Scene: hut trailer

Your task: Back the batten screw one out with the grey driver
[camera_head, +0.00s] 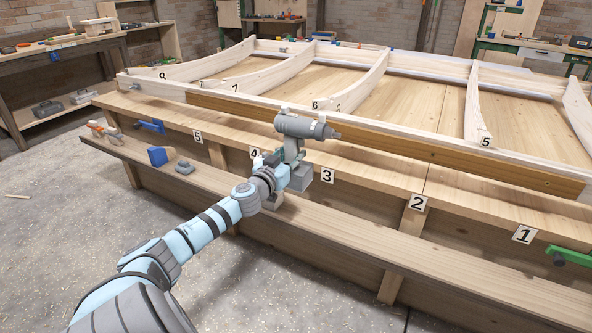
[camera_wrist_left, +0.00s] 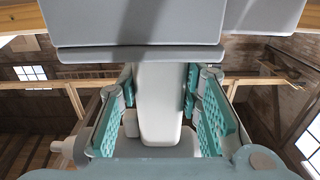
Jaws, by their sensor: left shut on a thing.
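The grey driver (camera_head: 300,126) is held upright by its grip in my left gripper (camera_head: 290,158), its nose pointing right. In the head view it overlaps the brown batten (camera_head: 430,148), which runs along the near side of the pale wooden frame. I cannot tell whether its tip touches the batten. In the left wrist view the pale driver handle (camera_wrist_left: 160,100) sits between the teal finger pads of my left gripper (camera_wrist_left: 160,112), with its grey base block (camera_wrist_left: 140,25) above. My right gripper is not in view.
The frame with curved ribs (camera_head: 365,85) lies on a long bench (camera_head: 470,200) with number tags along its front. A lower plank shelf (camera_head: 350,238) holds a blue-and-grey tool (camera_head: 158,156). A green clamp (camera_head: 570,256) sits at the right edge. The floor at left is mostly clear.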

